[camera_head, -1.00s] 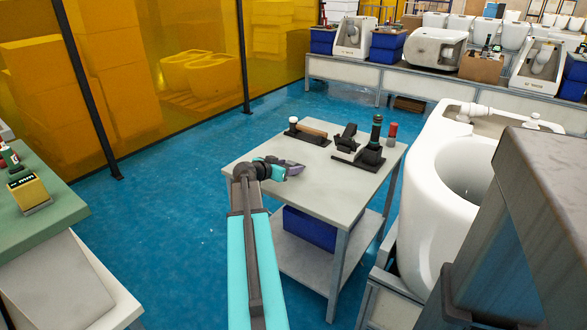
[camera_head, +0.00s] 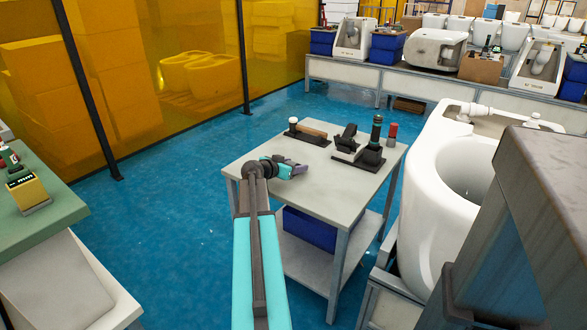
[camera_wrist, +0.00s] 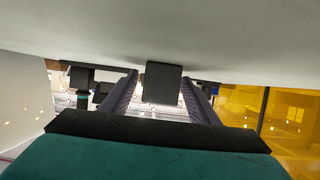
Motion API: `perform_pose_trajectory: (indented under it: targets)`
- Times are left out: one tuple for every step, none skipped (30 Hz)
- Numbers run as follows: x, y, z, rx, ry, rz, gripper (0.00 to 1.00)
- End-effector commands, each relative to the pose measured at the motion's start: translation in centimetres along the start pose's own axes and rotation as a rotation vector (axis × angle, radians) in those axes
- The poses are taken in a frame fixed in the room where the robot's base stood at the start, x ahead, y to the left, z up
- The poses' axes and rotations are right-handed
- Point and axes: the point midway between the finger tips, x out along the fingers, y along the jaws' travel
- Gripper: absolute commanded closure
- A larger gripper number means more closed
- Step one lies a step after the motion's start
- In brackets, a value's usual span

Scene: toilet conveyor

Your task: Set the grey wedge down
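My gripper (camera_head: 299,170), with purple-grey fingers, is low over the near left part of the grey table. In the wrist view the fingers (camera_wrist: 160,88) stand apart, with a narrow gap showing beside the left one. A dark grey block (camera_wrist: 163,82), which looks like the grey wedge, is centred between them and seems to meet the pale table surface (camera_wrist: 160,30) that fills the top of this upside-down view. I cannot tell if the right finger touches it. In the head view I cannot make out the wedge apart from the fingers.
On the table (camera_head: 306,190), a wooden-handled tool (camera_head: 308,130) lies at the back. The table's front left is bare.

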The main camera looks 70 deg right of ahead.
Motion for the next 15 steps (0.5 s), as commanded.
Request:
perform_pose_trajectory:
  targets:
    - [-0.01, -0.01, -0.01, 0.000, 0.000, 0.000, 0.54]
    - [-0.01, -0.01, -0.01, 0.000, 0.000, 0.000, 0.59]
    - [-0.01, -0.01, -0.01, 0.000, 0.000, 0.000, 0.66]
    - [-0.02, -0.02, -0.01, 0.000, 0.000, 0.000, 0.71]
    - [-0.02, -0.01, -0.01, 0.000, 0.000, 0.000, 0.76]
    - [-0.02, -0.02, 0.00, 0.000, 0.000, 0.000, 0.83]
    - [-0.02, -0.02, 0.00, 0.000, 0.000, 0.000, 0.88]
    - [-0.02, -0.02, 0.00, 0.000, 0.000, 0.000, 0.93]
    - [-0.03, -0.02, -0.05, 0.000, 0.001, 0.000, 0.97]
    - [-0.03, -0.02, -0.05, 0.000, 0.001, 0.000, 0.97]
    - [-0.03, -0.02, -0.05, 0.000, 0.001, 0.000, 0.97]
    - [-0.03, -0.02, -0.05, 0.000, 0.001, 0.000, 0.97]
    - [-0.03, -0.03, -0.05, 0.000, 0.001, 0.000, 0.97]
    - [-0.03, -0.03, -0.05, 0.000, 0.001, 0.000, 0.97]
    - [-0.05, -0.03, -0.08, 0.000, 0.001, 0.000, 0.97]
